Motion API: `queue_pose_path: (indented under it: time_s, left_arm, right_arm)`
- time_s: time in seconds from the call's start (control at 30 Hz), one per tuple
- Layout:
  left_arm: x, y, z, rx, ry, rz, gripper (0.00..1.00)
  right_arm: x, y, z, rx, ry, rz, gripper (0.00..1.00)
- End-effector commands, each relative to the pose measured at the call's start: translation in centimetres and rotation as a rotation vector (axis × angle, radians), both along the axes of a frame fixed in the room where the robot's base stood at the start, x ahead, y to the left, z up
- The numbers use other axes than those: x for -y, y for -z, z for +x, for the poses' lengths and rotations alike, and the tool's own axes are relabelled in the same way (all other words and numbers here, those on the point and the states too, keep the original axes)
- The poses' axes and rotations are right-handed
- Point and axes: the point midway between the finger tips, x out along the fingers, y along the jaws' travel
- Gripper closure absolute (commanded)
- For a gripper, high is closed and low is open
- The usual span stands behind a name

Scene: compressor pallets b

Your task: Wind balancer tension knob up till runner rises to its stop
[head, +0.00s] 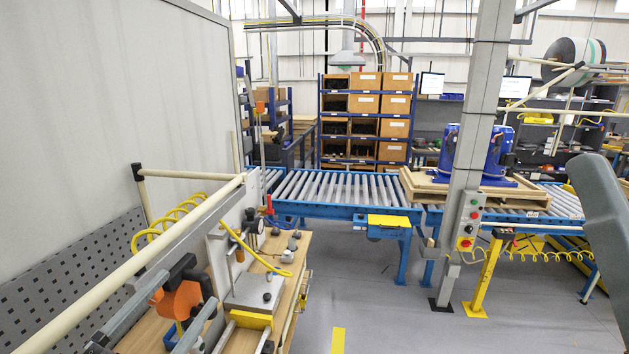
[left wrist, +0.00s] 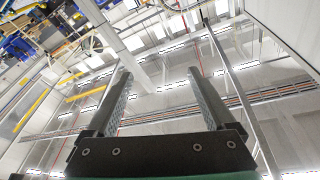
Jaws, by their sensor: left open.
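I cannot make out the tension knob or the runner with certainty. My right gripper is in neither view.
A wooden bench (head: 290,262) with small fixtures runs below cream rails (head: 190,222) and a yellow coiled hose (head: 160,232). A roller conveyor (head: 345,188) crosses behind. A grey post (head: 470,150) with a button box (head: 468,222) stands right. The floor between is clear.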

Motion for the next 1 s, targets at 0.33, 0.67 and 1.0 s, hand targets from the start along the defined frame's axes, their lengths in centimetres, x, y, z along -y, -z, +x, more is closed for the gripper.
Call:
queue_pose_path:
  time_s: [0.33,0.67,1.0]
  left_arm:
    - [3.0,-20.7,-12.1,0.507,-0.077,-0.252,0.12]
    - [0.8,-21.5,-13.4,0.524,-0.073,-0.432,0.12]
    - [0.8,-21.4,-13.4,0.522,-0.075,-0.429,0.12]
  right_arm:
    - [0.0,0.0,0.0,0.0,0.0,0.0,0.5]
    - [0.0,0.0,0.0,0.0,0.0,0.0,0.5]
    - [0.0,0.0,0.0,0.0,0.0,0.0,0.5]
